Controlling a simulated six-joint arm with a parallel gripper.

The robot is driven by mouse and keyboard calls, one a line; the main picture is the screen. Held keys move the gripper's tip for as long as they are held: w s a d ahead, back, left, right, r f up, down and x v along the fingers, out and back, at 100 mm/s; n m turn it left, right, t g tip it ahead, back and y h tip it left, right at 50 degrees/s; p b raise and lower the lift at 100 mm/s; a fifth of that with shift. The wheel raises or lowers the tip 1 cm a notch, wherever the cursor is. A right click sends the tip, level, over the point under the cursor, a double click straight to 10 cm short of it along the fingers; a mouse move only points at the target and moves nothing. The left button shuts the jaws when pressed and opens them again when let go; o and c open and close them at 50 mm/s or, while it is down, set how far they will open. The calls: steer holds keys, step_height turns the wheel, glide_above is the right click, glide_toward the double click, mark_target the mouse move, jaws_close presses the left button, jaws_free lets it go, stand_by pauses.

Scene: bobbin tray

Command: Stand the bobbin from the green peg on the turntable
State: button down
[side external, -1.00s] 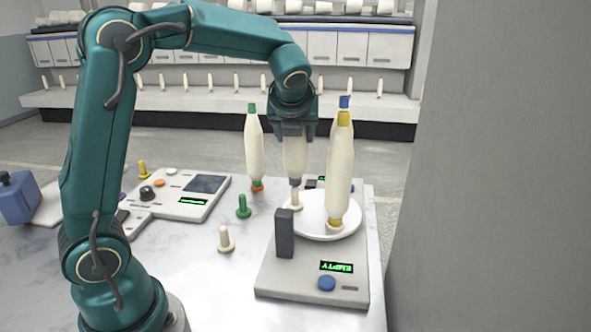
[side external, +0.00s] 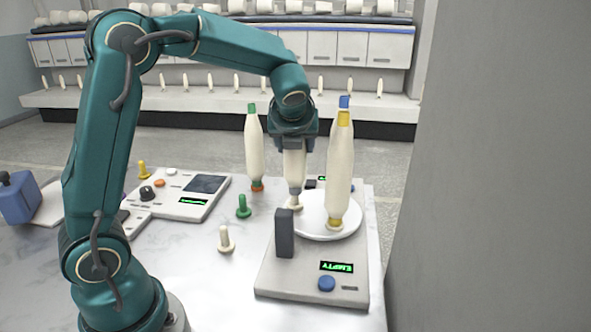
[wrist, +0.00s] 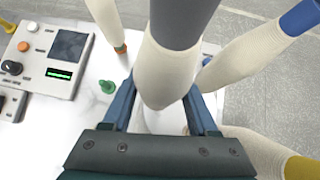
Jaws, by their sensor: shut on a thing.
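My gripper (side external: 293,143) is shut on a cream bobbin (side external: 294,166) with a grey lower end, held upright over the left edge of the turntable's white disc (side external: 316,226). A cream peg foot (side external: 296,207) shows just below the bobbin; the exact contact is hidden. In the wrist view the bobbin (wrist: 165,75) is between my gripper's fingers (wrist: 160,108), its grey end towards the picture's top. The green peg (side external: 243,207) stands bare on the table, also in the wrist view (wrist: 107,86). A yellow-topped bobbin (side external: 339,170) stands upright at the disc's right part.
A blue-topped bobbin (side external: 345,102) is mostly hidden behind the yellow-topped one. A green-topped bobbin (side external: 254,150) stands left of my gripper on an orange foot. A dark post (side external: 284,233) rises beside the disc. A bare cream peg (side external: 226,240) and a control box (side external: 180,196) are further left.

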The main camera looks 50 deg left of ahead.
steer(key=shift+f, duration=0.6)
steer(key=shift+f, duration=0.5)
steer(key=shift+f, duration=0.25)
steer(key=shift+c, duration=0.5)
jaws_free()
